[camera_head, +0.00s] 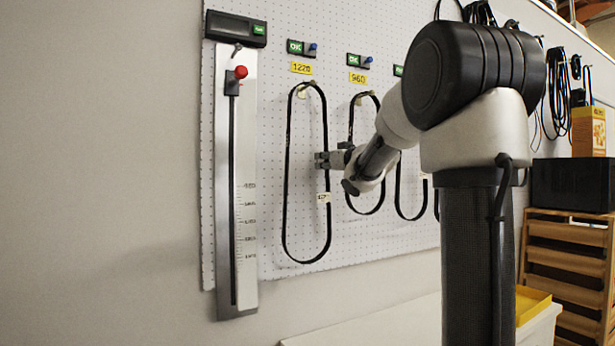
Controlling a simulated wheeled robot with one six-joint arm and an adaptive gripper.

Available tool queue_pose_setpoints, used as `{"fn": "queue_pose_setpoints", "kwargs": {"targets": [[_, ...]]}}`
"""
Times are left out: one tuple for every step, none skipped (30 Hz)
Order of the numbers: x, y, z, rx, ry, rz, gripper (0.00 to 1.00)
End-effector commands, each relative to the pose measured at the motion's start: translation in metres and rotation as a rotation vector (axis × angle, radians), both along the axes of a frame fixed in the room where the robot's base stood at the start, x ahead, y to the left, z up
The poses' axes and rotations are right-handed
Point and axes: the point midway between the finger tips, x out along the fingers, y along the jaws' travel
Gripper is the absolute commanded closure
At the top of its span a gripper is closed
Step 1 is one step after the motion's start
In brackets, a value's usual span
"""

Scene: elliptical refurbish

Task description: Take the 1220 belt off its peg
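The 1220 belt (287,175) is a long black loop hanging from its peg (302,90), under a yellow 1220 label (301,68). A small white tag sits low on its right strand. My gripper (322,160) points left at that right strand, about midway up the loop. Its fingertips overlap the strand in this view. I cannot tell whether the fingers are closed on the belt or only around or beside it. The belt still hangs in a long, narrow oval with its top over the peg.
A 960 belt (351,120) hangs just right, partly behind my arm, with another belt (398,205) beyond it. A grey measuring rail (245,200) with a red knob (241,72) stands left on the white pegboard (270,120). A white surface (375,325) lies below.

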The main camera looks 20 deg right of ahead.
Motion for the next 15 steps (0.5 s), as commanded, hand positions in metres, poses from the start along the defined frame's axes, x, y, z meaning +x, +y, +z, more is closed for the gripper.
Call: {"fn": "queue_pose_setpoints", "kwargs": {"targets": [[-0.0003, 0.0000, 0.0001, 0.000, 0.000, 0.000, 0.71], [-0.0003, 0.0000, 0.0002, 0.000, 0.000, 0.000, 0.71], [-0.0004, 0.0000, 0.0002, 0.000, 0.000, 0.000, 0.74], [-0.0004, 0.0001, 0.0002, 0.000, 0.000, 0.000, 0.80], [-0.0004, 0.0000, 0.0002, 0.000, 0.000, 0.000, 0.85], [-0.0005, 0.0001, 0.0002, 0.000, 0.000, 0.000, 0.92], [-0.0005, 0.0001, 0.0002, 0.000, 0.000, 0.000, 0.98], [-0.0005, 0.0001, 0.0003, 0.000, 0.000, 0.000, 1.00], [-0.0005, 0.0001, 0.0003, 0.000, 0.000, 0.000, 1.00], [-0.0006, 0.0001, 0.0003, 0.000, 0.000, 0.000, 1.00], [-0.0006, 0.0001, 0.0003, 0.000, 0.000, 0.000, 1.00], [-0.0006, 0.0001, 0.0003, 0.000, 0.000, 0.000, 1.00], [-0.0006, 0.0001, 0.0006, 0.000, -0.001, 0.000, 1.00], [-0.0006, 0.0001, 0.0006, 0.000, -0.001, 0.000, 1.00], [-0.0007, 0.0001, 0.0006, 0.000, -0.001, 0.000, 1.00]]}}
